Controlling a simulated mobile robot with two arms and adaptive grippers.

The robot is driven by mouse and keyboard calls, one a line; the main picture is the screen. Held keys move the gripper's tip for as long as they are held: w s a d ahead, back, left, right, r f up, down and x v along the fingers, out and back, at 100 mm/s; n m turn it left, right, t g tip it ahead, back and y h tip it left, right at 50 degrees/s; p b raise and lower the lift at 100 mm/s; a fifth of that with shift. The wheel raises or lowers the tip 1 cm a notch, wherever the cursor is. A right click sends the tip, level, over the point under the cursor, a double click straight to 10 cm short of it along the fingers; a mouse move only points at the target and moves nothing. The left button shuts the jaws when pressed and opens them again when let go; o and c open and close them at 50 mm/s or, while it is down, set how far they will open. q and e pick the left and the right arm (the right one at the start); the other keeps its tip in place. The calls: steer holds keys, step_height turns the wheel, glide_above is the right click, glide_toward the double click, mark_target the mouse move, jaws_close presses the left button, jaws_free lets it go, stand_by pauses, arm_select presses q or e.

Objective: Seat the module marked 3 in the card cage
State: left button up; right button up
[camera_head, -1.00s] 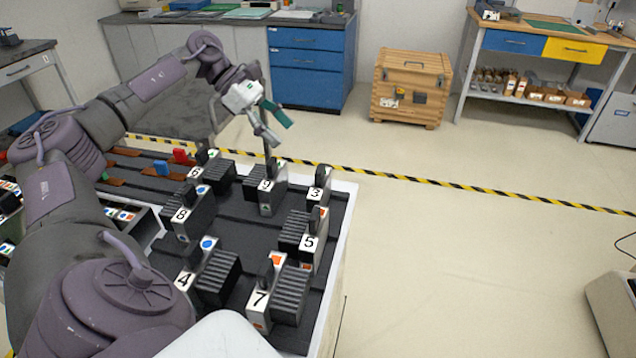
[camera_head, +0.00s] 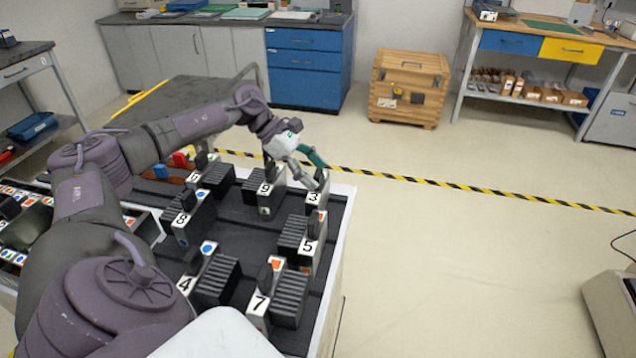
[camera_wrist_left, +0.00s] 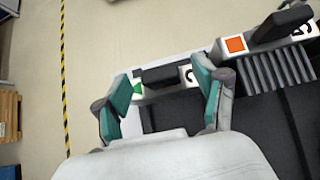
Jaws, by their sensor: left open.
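The module marked 3 (camera_head: 313,199) stands upright at the far right corner of the dark cart top in the head view. My left gripper (camera_head: 317,176) is just above it, open. In the left wrist view, the open fingers of my left gripper (camera_wrist_left: 165,80) are on either side of the module's dark handle (camera_wrist_left: 166,76). A green triangle shows by the left finger, and the number is partly hidden by the right finger. I cannot tell whether the fingers touch it. A rack with rows of coloured labels (camera_head: 22,232) is at the left, partly behind my arm; I cannot tell whether it is the card cage.
Modules 9 (camera_head: 265,190), 5 (camera_head: 308,247), 7 (camera_head: 260,302), 8 (camera_head: 182,222) and 4 (camera_head: 186,285) stand close by on the cart top (camera_head: 240,235). A wooden crate (camera_head: 409,88) stands beyond the striped floor line.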

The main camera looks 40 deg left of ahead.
arm_select(q)
steer(key=shift+x, duration=0.8)
steer(key=shift+r, duration=0.1)
jaws_close()
